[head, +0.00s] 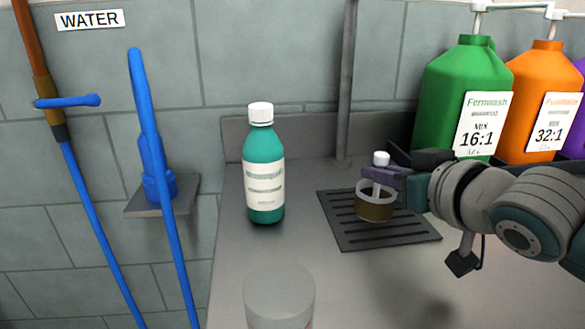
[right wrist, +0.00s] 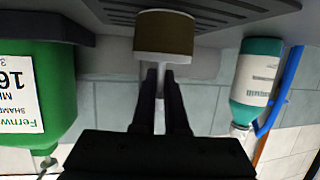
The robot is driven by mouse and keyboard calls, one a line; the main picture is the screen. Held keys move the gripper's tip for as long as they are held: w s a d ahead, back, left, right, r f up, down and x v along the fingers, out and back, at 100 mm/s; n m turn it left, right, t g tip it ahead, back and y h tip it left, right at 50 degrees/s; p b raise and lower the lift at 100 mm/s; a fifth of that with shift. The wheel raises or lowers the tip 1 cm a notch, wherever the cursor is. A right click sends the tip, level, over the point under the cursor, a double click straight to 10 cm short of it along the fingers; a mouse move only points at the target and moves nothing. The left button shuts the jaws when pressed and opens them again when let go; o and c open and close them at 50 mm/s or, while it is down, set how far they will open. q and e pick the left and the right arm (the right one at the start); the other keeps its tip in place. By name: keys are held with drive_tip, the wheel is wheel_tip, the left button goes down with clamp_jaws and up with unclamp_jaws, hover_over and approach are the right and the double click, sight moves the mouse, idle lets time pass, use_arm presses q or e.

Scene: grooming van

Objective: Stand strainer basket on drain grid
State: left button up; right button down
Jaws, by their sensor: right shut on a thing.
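The strainer basket (head: 375,209) is a small brownish cup with a pale rim, an upright stem and a white knob (head: 381,158). My right gripper (head: 376,178) comes in from the right and is shut on its stem, below the knob. The basket is upright over the dark slotted drain grid (head: 362,237) on the grey counter. In the right wrist view, which is upside down, the basket (right wrist: 164,35) shows beyond my fingertips (right wrist: 161,72), close to the grid (right wrist: 125,10). I cannot tell whether its base touches the grid. My left gripper is not in view.
A teal bottle (head: 264,170) with a white cap stands left of the grid. A pale translucent cylinder (head: 280,298) is at the front. Green (head: 455,100) and orange (head: 538,100) jugs stand behind my right arm. A blue hose (head: 165,200) hangs at left.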

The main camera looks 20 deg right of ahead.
drive_tip(key=shift+f, duration=0.15)
drive_tip(key=c, duration=0.9)
unclamp_jaws()
drive_tip(key=shift+c, duration=0.2)
drive_tip(key=shift+r, duration=0.25)
drive_tip(key=p+v, duration=0.2)
drive_tip(key=v, duration=1)
